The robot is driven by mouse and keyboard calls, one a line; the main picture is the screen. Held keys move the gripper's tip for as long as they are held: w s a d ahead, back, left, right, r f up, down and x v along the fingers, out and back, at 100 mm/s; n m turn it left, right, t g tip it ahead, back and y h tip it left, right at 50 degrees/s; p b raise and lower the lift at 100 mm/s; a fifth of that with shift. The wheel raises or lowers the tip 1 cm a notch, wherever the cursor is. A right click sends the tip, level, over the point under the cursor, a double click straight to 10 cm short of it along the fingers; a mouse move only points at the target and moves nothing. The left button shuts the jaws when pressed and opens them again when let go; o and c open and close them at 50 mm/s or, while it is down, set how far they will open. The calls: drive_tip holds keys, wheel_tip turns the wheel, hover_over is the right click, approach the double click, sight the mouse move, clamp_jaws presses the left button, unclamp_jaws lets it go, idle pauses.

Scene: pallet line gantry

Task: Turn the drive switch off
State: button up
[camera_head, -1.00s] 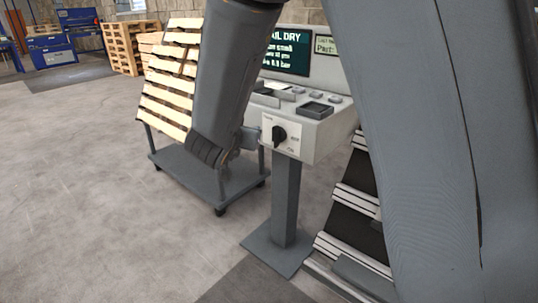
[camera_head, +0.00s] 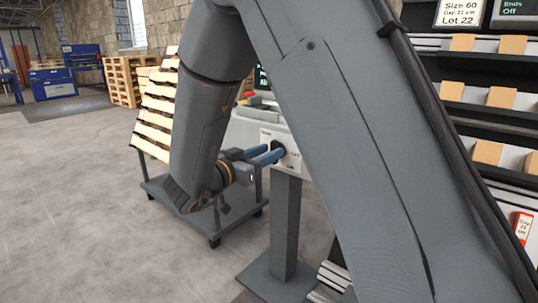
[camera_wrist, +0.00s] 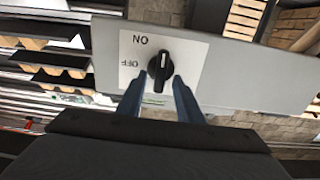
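The drive switch is a black rotary knob (camera_wrist: 160,67) on a white plate (camera_wrist: 190,52) on the grey control box.
The control box stands on a grey post (camera_head: 285,225). A wheeled cart (camera_head: 180,205) with leaning wooden slats (camera_head: 155,120) is behind my arm. A rack with cartons (camera_head: 500,97) stands at right. The floor at left is clear.

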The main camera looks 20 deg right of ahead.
drive_tip(key=shift+w+d, duration=0.3)
drive_tip(key=shift+d, duration=0.2)
clamp_jaws()
